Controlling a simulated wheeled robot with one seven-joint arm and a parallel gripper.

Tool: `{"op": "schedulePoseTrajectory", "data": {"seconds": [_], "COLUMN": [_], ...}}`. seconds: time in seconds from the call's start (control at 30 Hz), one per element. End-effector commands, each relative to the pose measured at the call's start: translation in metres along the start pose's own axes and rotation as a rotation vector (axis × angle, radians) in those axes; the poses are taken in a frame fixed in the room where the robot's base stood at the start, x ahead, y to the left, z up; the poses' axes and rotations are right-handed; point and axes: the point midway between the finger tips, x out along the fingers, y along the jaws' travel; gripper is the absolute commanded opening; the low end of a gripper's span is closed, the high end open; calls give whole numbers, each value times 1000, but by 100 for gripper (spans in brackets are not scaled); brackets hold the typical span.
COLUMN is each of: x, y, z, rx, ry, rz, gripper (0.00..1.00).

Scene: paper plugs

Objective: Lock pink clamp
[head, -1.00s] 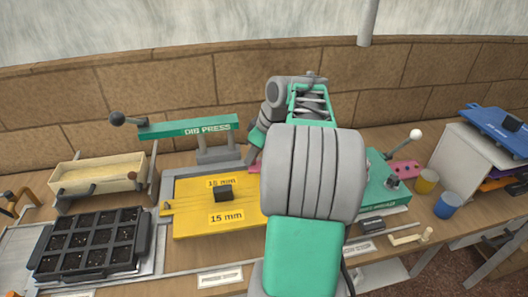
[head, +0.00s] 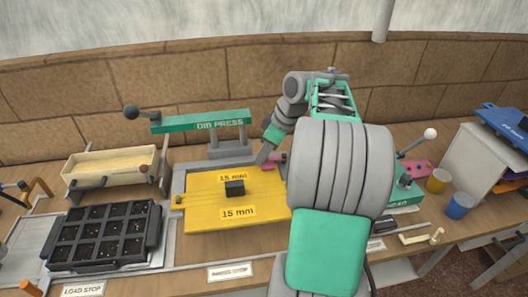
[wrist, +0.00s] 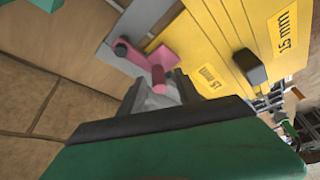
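The pink clamp (wrist: 161,62) is at the edge of the yellow 15 mm plate (wrist: 225,32) in the wrist view, with a pink flat part, a rounded pink handle and a dark pivot. In the head view the clamp (head: 276,161) shows as a small pink piece at the plate's back right corner, partly hidden by my arm. My gripper (wrist: 157,97) is right by the clamp's handle, its grey tips pointing at it. I cannot tell whether they touch it, nor whether the fingers are open or shut.
The green dib press lever (head: 200,122) stands behind the yellow plate. A black seed tray (head: 105,235) lies left of it, with a wooden box (head: 112,165) behind. Yellow (head: 438,180) and blue (head: 459,205) cups are at the right. A brick wall closes the back.

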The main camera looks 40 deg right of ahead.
Motion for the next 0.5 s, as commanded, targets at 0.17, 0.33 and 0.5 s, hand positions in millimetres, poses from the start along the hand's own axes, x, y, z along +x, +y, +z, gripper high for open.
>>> {"op": "schedulePoseTrajectory", "data": {"seconds": [0.17, 0.33, 0.5], "x": [-18, -55, -76], "y": [1, 1, 1], "z": [-1, -1, -2], "rx": [0, 0, -1], "ry": [1, 0, 0], "rz": [3, 2, 1], "gripper": [40, 40, 40]}}
